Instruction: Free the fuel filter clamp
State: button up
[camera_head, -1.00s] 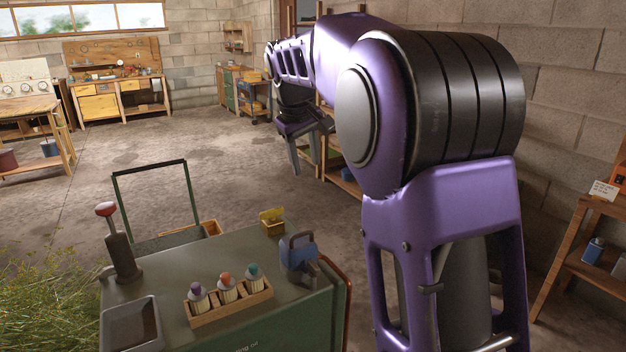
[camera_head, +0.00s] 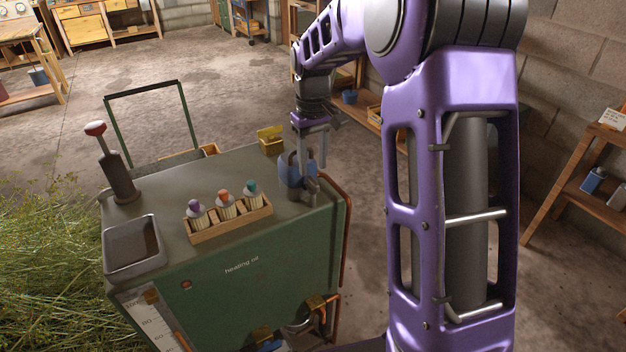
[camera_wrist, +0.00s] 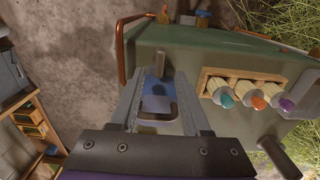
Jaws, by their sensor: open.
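A green still cabinet (camera_head: 225,272) stands in front of me with "healing oil" on its front. Low on that front are brass fittings (camera_head: 318,301) and a curved metal pipe (camera_head: 299,325); I cannot tell which part is the fuel filter clamp. A blue jug-like thing (camera_head: 289,183) with a grey handle stands on the cabinet's right corner. My gripper (camera_head: 310,152) is open, pointing down over it. In the wrist view the blue thing (camera_wrist: 157,88) shows between the fingers of my gripper (camera_wrist: 164,82); whether they touch it I cannot tell. Brass fittings (camera_wrist: 163,17) also show there.
A wooden rack (camera_head: 231,222) with several capped bottles sits left of the blue thing. Further left are a metal tray (camera_head: 134,268) and a red-topped lever (camera_head: 118,172). A small yellow box (camera_head: 271,139) stands behind. Cut herbs (camera_head: 45,250) lie at left; shelves (camera_head: 578,195) stand at right.

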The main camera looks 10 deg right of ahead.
aim_at(313, 181)
jog(key=shift+f, duration=2.35)
grip_shut()
